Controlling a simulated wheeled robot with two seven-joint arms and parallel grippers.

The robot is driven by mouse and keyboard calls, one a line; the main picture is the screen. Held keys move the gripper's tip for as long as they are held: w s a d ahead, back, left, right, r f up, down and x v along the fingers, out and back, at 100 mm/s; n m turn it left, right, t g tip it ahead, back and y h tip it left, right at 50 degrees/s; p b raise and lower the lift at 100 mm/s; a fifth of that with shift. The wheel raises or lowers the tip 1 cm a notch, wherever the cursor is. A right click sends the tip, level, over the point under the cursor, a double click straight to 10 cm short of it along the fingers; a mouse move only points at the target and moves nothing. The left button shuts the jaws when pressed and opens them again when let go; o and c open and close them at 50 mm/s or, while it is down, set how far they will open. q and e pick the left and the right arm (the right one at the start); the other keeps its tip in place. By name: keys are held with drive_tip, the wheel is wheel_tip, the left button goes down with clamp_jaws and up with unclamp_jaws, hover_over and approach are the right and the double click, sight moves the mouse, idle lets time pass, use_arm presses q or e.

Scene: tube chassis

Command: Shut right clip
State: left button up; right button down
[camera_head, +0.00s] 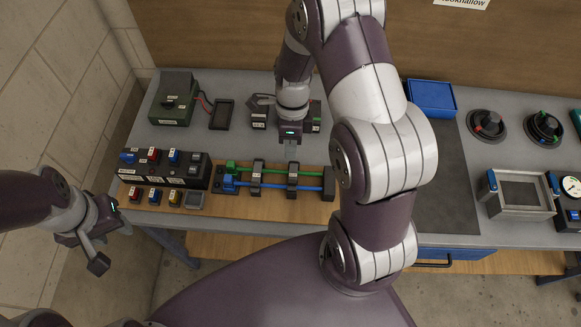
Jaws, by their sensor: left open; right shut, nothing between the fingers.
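A green tube (275,170) and a blue tube (274,186) run side by side across a tube chassis on a wooden board. Two dark clips stand across the tubes: the left clip (257,179) and the right clip (293,180). Whether either clip is open or shut is too small to tell. My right gripper (291,153) is shut and empty, just behind and above the right clip; I cannot tell whether it touches it. My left gripper (101,251) is open and empty, off the table's front left edge.
Switch blocks (170,168) stand left of the tubes. A green box (175,99) and a black tray (222,115) are behind. A blue bin (431,97), round dials (487,125) and a metal frame (521,192) are at right. My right arm hides part of the table.

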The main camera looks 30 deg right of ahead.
drive_tip(key=p, duration=0.2)
hover_over(292, 188)
drive_tip(key=w+d, duration=0.1)
drive_tip(key=w, duration=0.1)
wheel_tip(292, 188, down, 7)
drive_tip(key=shift+d, duration=0.15)
drive_tip(key=shift+w+f, duration=0.1)
drive_tip(key=shift+f, duration=0.4)
drive_tip(key=shift+s+a+f+b, duration=0.15)
drive_tip(key=shift+s+a+f, duration=0.2)
drive_tip(key=shift+f, duration=0.2)
drive_tip(key=shift+s+a+f+b, duration=0.2)
drive_tip(key=shift+s+f, duration=0.15)
drive_tip(key=shift+f, duration=0.15)
drive_tip(key=shift+s, duration=0.1)
drive_tip(key=shift+r, duration=0.15)
